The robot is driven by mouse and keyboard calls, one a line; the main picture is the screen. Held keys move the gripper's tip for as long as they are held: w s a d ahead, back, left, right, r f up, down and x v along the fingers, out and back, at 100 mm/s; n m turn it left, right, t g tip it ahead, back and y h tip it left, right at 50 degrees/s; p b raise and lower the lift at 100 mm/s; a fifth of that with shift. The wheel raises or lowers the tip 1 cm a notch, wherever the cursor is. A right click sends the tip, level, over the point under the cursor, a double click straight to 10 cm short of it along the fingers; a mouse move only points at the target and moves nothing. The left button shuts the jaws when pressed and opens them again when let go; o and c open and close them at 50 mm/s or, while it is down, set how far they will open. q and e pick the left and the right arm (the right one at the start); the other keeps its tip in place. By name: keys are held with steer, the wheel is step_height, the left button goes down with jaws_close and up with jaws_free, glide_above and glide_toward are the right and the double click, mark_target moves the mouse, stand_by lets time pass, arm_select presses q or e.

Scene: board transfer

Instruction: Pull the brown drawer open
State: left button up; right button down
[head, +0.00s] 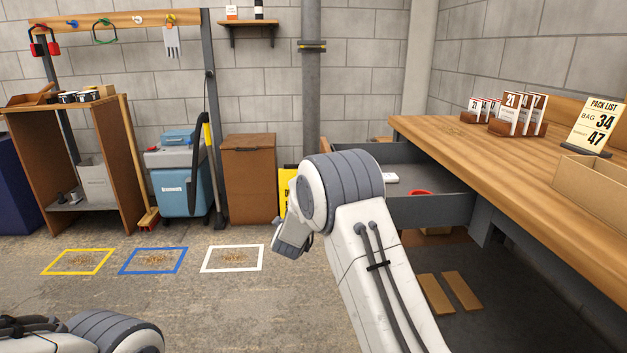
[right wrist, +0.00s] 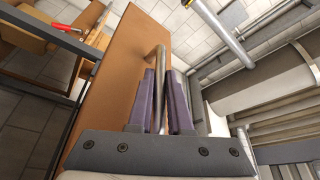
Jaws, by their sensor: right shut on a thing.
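The brown drawer's front (right wrist: 118,75) fills the middle of the right wrist view, with a metal bar handle (right wrist: 160,54) on it. My right gripper (right wrist: 162,74) is shut on that handle, one finger on each side. In the head view the drawer's grey box (head: 432,210) stands out from under the workbench, open, with a red thing (head: 420,192) and a small white thing (head: 391,178) inside. My right arm covers most of its front and the right gripper there. The left arm shows only at the bottom left; its gripper is not in view.
The wooden workbench (head: 440,136) stands at the right with cards and a box on top. Two boards (head: 461,290) lie beneath it. A brown cabinet (head: 250,180) and blue cooler (head: 183,190) stand at the back.

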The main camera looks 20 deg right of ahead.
steer(key=c, duration=0.8)
jaws_free()
steer(key=shift+c, duration=0.2)
steer(key=p+v, duration=0.1)
steer(key=v, duration=0.9)
steer(key=shift+s, duration=0.2)
steer(key=shift+a, duration=0.25)
